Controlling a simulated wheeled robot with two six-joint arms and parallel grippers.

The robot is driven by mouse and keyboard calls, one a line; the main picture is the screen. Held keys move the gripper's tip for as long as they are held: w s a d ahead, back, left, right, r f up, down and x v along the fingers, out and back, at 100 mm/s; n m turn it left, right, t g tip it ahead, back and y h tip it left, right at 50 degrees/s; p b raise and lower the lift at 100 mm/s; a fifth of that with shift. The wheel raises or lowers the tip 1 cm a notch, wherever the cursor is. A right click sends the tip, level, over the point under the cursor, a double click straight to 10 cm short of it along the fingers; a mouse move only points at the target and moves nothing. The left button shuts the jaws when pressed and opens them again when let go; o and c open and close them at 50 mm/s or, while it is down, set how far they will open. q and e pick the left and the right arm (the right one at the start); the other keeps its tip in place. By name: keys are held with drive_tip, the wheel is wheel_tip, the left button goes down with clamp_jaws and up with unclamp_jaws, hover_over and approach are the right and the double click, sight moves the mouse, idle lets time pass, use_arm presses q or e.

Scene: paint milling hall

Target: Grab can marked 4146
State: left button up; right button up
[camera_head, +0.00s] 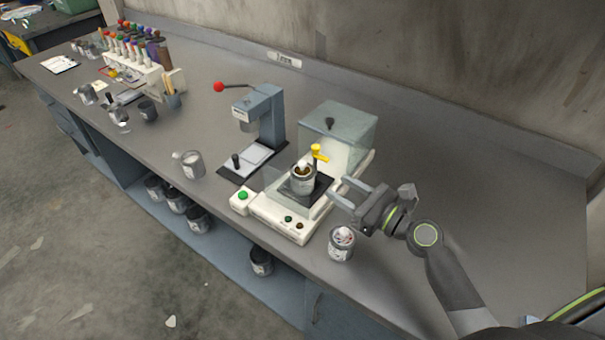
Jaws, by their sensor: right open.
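Several small cans are in view, and I cannot read the number 4146 on any of them. One can (341,243) with a pale, reddish top stands at the bench's front edge, just below my right gripper. Another can (303,178) sits on the dark plate of the white machine, with a yellow part just above it. A grey can (189,164) stands left of the press. My right gripper (339,191) is open and empty, its fingers pointing left above the right side of the white machine. My left gripper is not in view.
A white machine (270,217) with a clear cover and a press with a red-knobbed lever (262,115) stand mid-bench. A rack of coloured-top bottles (136,66) is at far left. Dark cans (261,261) stand on the lower shelf. The bench's right end is clear.

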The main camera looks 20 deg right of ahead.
sight(306, 167)
drive_tip(key=p+x, duration=0.1)
drive_tip(key=x, duration=0.5)
drive_tip(key=shift+w, duration=0.35)
drive_tip(key=shift+w+a, duration=0.15)
drive_tip(key=shift+a, duration=0.05)
drive_tip(key=shift+w+a, duration=0.15)
drive_tip(key=shift+w, duration=0.05)
drive_tip(key=p+x, duration=0.1)
drive_tip(key=x, duration=0.3)
drive_tip(key=shift+w+a+r, duration=0.1)
drive_tip(key=shift+a+r, duration=0.05)
drive_tip(key=shift+a, duration=0.1)
drive_tip(key=shift+w+a, duration=0.15)
drive_tip(key=shift+w, duration=0.05)
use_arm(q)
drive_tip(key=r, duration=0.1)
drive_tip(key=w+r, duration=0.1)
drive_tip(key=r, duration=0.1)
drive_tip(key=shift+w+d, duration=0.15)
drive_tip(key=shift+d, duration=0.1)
use_arm(e)
drive_tip(key=shift+c, duration=0.2)
